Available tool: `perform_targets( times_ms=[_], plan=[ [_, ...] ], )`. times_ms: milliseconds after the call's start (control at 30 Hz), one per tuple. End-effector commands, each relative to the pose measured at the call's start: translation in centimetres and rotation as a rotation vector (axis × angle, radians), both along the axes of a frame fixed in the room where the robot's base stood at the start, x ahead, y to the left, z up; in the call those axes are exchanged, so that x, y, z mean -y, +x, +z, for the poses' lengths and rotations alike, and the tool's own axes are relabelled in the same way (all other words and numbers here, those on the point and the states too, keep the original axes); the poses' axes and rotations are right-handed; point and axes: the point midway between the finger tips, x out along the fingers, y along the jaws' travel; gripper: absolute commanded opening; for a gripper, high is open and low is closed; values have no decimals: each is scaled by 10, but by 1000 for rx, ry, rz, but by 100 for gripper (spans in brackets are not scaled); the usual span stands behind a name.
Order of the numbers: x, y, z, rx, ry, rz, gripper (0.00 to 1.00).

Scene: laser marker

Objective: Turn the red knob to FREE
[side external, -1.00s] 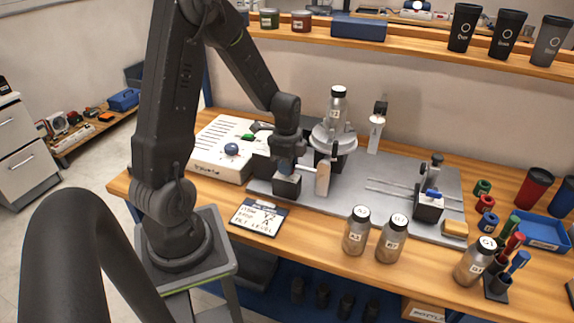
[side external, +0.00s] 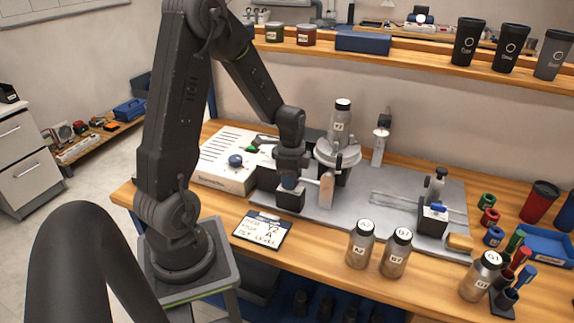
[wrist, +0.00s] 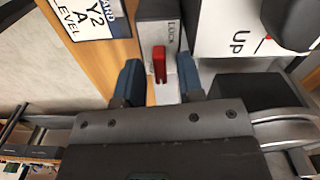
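The red knob (wrist: 160,65) is a small upright lever on a grey block in the wrist view. The word beside it reads like LOCK; no FREE mark is readable. The block (side external: 291,201) is at the left end of the grey plate in the side view, where the knob itself is hidden. My gripper (wrist: 160,78) is open, with one blue fingertip to each side of the knob. Gaps show between knob and fingertips, so it is not gripped. In the side view my gripper (side external: 289,183) points down, close above the block.
A white controller box (side external: 225,178) with a blue ball knob stands to the left. A round fixture holding a bottle (side external: 340,125) stands close to the right of my gripper. A clipboard (side external: 262,231) lies in front. Two bottles (side external: 361,245) (side external: 396,254) stand at the front right.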

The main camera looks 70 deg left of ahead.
Motion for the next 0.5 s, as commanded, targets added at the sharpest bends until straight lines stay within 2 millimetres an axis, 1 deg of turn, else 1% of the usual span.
perform_targets(
  times_ms=[500],
  plan=[
    [-1,-3,-2,-8,1,623,38]
  ],
)
